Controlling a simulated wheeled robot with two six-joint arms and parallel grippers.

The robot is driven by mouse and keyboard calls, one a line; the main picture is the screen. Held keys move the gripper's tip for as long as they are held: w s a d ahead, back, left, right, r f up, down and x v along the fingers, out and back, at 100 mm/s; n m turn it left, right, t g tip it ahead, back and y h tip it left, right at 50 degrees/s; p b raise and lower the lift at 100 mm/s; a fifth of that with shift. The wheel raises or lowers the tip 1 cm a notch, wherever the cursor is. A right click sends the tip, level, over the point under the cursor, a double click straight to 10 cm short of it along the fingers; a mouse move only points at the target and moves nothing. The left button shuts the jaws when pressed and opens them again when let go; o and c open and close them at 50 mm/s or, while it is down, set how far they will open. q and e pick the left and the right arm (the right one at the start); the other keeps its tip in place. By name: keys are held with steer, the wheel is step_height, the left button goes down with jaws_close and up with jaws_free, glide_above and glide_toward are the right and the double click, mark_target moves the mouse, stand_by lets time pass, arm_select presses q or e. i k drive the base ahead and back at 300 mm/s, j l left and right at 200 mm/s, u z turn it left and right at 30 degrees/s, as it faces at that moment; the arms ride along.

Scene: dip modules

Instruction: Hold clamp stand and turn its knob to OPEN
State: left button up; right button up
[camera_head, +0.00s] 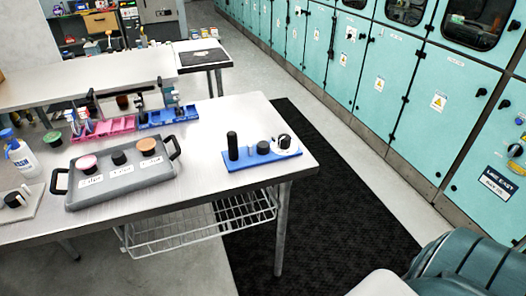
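A stand that looks like the clamp stand, with a blue base (240,166), sits near the right end of the metal table. A tall black post (232,146) stands upright at its left end. A short black knob (263,147) is in its middle. At its right end a black knob (284,141) sits on a white round dial (292,151). The dial's markings are too small to read, so I cannot tell the knob's setting. Neither of my grippers is in view.
A grey tray (128,194) with handles and labelled knobs stands left of the stand. A white bottle (22,158), pink bin (110,127) and blue bin (170,118) are further left and back. The table top (210,133) is clear around the stand. Teal cabinets (408,90) line the right.

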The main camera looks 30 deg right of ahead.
mark_target(284, 139)
steer(key=z, duration=1.25)
